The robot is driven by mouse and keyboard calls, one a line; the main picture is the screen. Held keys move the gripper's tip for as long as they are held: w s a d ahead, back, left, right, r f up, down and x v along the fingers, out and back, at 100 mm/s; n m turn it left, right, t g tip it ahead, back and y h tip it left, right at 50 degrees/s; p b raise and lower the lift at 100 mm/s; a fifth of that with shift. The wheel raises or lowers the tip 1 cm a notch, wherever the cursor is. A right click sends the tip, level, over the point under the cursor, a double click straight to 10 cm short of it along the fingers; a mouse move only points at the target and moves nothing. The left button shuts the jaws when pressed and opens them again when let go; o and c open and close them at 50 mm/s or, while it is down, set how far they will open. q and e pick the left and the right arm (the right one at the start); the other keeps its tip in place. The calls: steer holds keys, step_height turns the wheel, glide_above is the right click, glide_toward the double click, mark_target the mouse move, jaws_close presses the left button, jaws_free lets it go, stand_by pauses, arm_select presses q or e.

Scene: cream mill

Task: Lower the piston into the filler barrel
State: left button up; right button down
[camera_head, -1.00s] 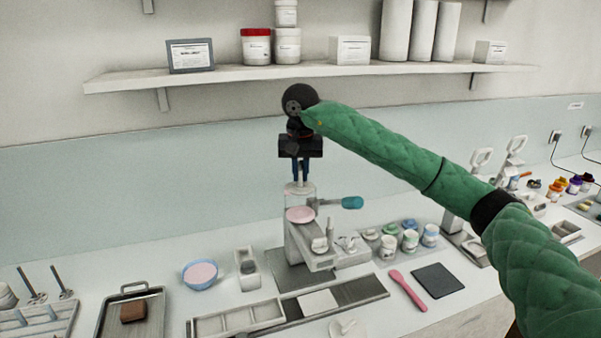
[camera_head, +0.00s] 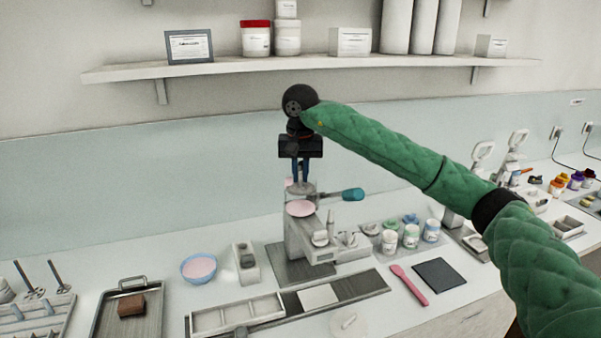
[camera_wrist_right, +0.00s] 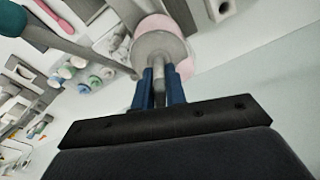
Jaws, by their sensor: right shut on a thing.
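My right gripper (camera_head: 301,172) points straight down at the middle of the head view, its blue fingers shut on the piston's thin rod. The piston (camera_head: 301,189) shows as a grey round disc under the fingertips; its disc (camera_wrist_right: 160,46) also shows in the right wrist view, with the rod between the fingers. The filler (camera_head: 311,240) stands below with a teal-handled lever at its right. A pink round surface (camera_head: 300,208) lies at its top, just under the disc. I cannot tell whether the disc is inside the barrel or above it. My left gripper is out of view.
Lidded cups (camera_head: 411,236) stand right of the filler. A blue bowl of pink cream (camera_head: 199,268) and a small grey holder (camera_head: 246,262) stand left. A divided tray (camera_head: 238,316), pink spatula (camera_head: 409,285) and dark mat (camera_head: 439,274) lie in front. The shelf (camera_head: 240,70) is behind.

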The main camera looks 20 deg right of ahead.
mark_target(300, 187)
steer(key=shift+f+b, duration=2.15)
steer(key=shift+f, duration=0.65)
steer(key=shift+f+b, duration=0.2)
steer(key=shift+b, duration=0.25)
stand_by(0.5)
steer(key=c, duration=1.3)
jaws_free()
steer(key=shift+c, duration=0.2)
steer(key=shift+r, duration=0.15)
steer(key=shift+r+p, duration=0.55)
steer(key=shift+r, duration=2.3)
